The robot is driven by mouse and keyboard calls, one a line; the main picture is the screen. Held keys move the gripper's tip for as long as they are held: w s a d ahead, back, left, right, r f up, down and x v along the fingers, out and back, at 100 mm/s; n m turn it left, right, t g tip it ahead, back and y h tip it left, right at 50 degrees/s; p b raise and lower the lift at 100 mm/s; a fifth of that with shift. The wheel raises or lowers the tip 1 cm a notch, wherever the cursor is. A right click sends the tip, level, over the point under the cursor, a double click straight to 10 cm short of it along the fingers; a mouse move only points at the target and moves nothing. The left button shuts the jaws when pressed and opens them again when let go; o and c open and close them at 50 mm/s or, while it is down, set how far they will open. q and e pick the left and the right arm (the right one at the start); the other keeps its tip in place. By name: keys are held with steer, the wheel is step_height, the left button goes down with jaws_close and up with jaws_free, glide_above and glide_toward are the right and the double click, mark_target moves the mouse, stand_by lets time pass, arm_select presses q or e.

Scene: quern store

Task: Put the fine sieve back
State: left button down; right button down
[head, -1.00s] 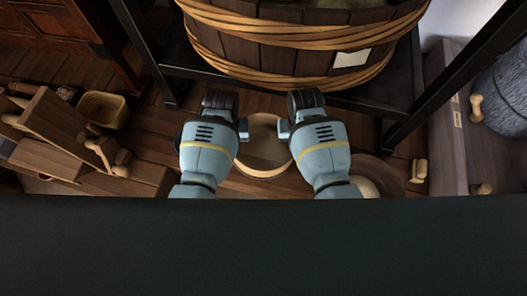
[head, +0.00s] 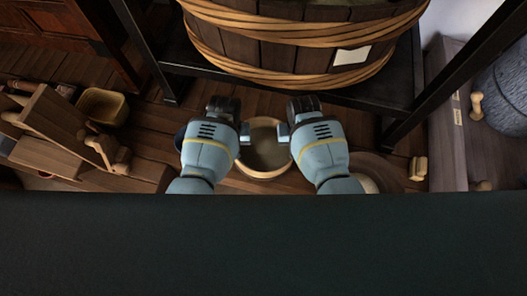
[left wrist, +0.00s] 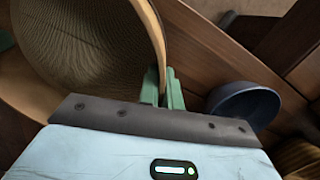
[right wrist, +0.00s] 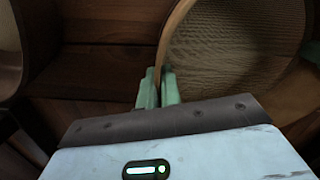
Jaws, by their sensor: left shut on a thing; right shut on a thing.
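The fine sieve (head: 264,152) is a round, pale wooden hoop with a mesh, held between my two grippers in the middle of the head view. My left gripper (head: 246,134) is shut on the left side of its rim. The left wrist view shows the green fingers (left wrist: 163,90) pinching the rim beside the mesh (left wrist: 85,45). My right gripper (head: 283,132) is shut on the right side of the rim. The right wrist view shows its fingers (right wrist: 158,90) on the hoop, with the mesh (right wrist: 235,45) to the right. The sieve's height above the floor is hard to tell.
A large hooped wooden tub (head: 300,45) stands in a dark frame (head: 405,95) just beyond. A blue bowl (left wrist: 245,103) lies near my left gripper. Wooden pieces (head: 60,130) and a yellow basket (head: 103,105) are at left. A round wooden thing (head: 395,170) lies at right.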

arm_select(q)
steer(key=shift+w, duration=0.25)
arm_select(e)
steer(key=shift+s+d+f, duration=0.1)
steer(key=shift+s+f, duration=0.15)
steer(key=shift+f, duration=0.15)
arm_select(q)
steer(key=c, duration=1.7)
jaws_free()
steer(key=shift+f, duration=0.1)
arm_select(e)
steer(key=c, duration=1.7)
jaws_free()
arm_select(q)
steer(key=shift+o, duration=0.6)
steer(key=shift+s+f, duration=0.1)
steer(key=shift+s, duration=0.05)
arm_select(e)
steer(key=shift+o, duration=0.5)
steer(key=shift+w+r, duration=0.1)
steer(key=shift+w, duration=0.05)
